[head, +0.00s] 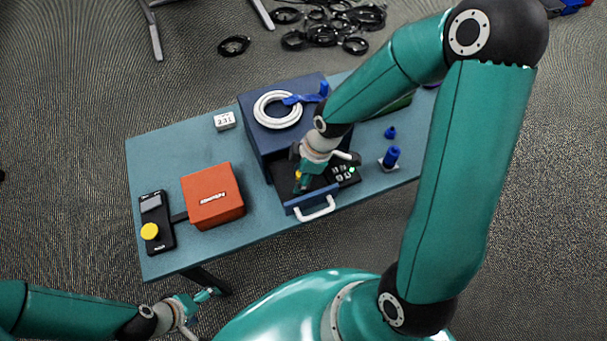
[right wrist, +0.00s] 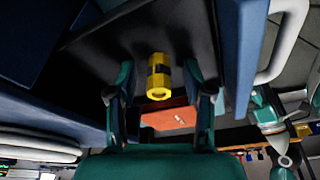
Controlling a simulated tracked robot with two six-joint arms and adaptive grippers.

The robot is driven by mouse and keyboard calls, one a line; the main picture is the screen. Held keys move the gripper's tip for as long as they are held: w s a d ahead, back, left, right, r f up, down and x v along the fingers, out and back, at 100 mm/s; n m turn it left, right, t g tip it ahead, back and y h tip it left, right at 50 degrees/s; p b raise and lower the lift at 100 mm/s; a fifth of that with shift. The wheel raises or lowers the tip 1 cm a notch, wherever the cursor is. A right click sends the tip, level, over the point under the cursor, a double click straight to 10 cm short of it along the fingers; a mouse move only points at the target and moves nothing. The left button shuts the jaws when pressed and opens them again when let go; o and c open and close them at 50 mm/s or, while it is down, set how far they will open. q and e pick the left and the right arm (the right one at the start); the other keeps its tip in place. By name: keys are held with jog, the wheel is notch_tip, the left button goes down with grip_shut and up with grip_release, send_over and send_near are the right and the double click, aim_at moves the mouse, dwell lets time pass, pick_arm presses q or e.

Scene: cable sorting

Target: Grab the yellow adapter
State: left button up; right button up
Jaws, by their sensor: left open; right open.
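The yellow adapter (right wrist: 158,77), with a dark band around its middle, is in the open drawer of the blue box. It lies between the two fingers of my right gripper (right wrist: 159,74), with a gap to each finger. In the head view a bit of the adapter (head: 298,175) shows beside my right gripper (head: 304,183), which reaches down into the drawer and hides most of it. My right gripper is open. My left gripper (head: 203,303) is open and empty, low in front of the table's left part.
The drawer (head: 326,191) has a white handle (head: 317,209) at its front. A white cable coil (head: 278,109) lies on the blue box (head: 251,129). An orange box (head: 212,195) and a black multimeter (head: 154,222) stand to the left, blue parts (head: 390,157) to the right.

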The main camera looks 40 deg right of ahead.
jog(key=shift+c, duration=0.3)
grip_shut()
jog(key=shift+r, duration=0.1)
